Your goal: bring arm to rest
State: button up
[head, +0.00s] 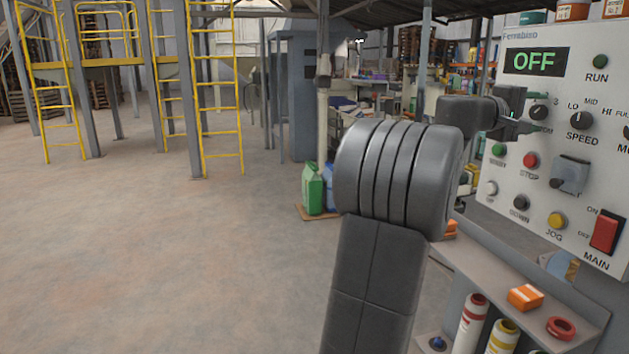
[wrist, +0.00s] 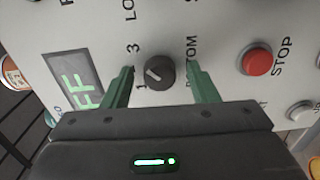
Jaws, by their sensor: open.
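My gripper (wrist: 159,73) is open in front of a white control panel (head: 520,195). In the wrist view its two green fingers stand on either side of a small black selector knob (wrist: 161,72), with a gap on each side. I cannot tell how far the fingertips are from the panel face. The knob has a white pointer and the marks 1 and 3; a finger partly covers its label. In the head view my arm rises through the middle and the gripper (head: 513,113) reaches the panel's left part, beside the knob (head: 538,112). The gripper holds nothing.
The panel display (head: 537,61) reads OFF. Near the gripper are a green button (head: 498,150), a red STOP button (head: 530,160) and the speed knob (head: 581,120). A shelf (head: 500,280) with an orange box (head: 525,297) is below. Open floor lies left.

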jog(key=b+v, duration=0.2)
jog(key=v, duration=1.2)
jog(key=p+x, duration=0.3)
jog(key=x, duration=1.1)
jog(key=shift+d+r, duration=0.1)
jog(key=shift+r, duration=0.1)
jog(key=shift+n+p, duration=0.4)
jog(key=shift+p, duration=0.05)
jog(key=shift+r+p, duration=0.1)
jog(key=shift+p, duration=0.3)
jog(key=n+p, duration=0.3)
jog(key=p, duration=0.3)
jog(key=shift+n, duration=0.4)
jog(key=n+p, duration=0.1)
jog(key=p, duration=0.3)
jog(key=shift+n, duration=0.4)
jog(key=n+p, duration=0.2)
jog(key=p, duration=0.4)
jog(key=shift+n, duration=0.3)
